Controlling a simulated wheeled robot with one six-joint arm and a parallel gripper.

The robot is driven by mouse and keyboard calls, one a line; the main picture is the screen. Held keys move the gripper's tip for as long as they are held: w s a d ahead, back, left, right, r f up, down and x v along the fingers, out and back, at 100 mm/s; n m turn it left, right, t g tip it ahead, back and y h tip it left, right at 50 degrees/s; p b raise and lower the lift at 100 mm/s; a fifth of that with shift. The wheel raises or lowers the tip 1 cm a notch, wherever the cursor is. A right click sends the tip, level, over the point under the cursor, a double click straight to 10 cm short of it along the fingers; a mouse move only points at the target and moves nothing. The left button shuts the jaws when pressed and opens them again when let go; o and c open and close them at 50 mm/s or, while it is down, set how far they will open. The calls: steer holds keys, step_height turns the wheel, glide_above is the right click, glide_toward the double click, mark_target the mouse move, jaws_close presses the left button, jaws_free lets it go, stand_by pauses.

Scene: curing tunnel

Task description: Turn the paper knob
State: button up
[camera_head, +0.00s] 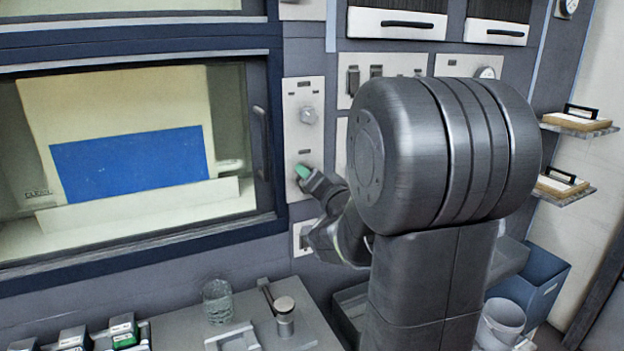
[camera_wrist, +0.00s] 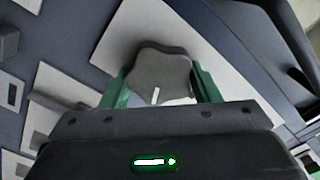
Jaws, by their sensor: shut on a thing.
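A grey lobed knob with a white pointer mark (camera_wrist: 160,66) sits on a pale plate in the wrist view. My gripper (camera_wrist: 157,84) has its green fingers on either side of this knob and is shut on it. In the head view my gripper (camera_head: 303,173) reaches the lower part of the pale control plate (camera_head: 291,140), where its fingers and body hide the knob. A second, grey knob (camera_head: 308,115) stands higher on the same plate, clear of my gripper. The label lettering is too small to read.
A window (camera_head: 130,140) with a dark handle (camera_head: 262,140) is left of the plate. Below are a bench with a glass beaker (camera_head: 217,301) and a small metal pot (camera_head: 285,316). A blue bin (camera_head: 540,285) and white bucket (camera_head: 501,323) stand lower right. My arm hides the middle of the wall.

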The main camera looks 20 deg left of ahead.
steer(key=shift+m, duration=0.6)
steer(key=o, duration=1)
steer(key=b+v, duration=0.1)
steer(key=v, duration=1.3)
steer(key=shift+w+a, duration=0.1)
steer(key=shift+a, duration=0.1)
steer(key=p+x, duration=0.1)
steer(key=x, duration=1.2)
steer(key=shift+w+a, duration=0.2)
steer(key=shift+w, duration=0.05)
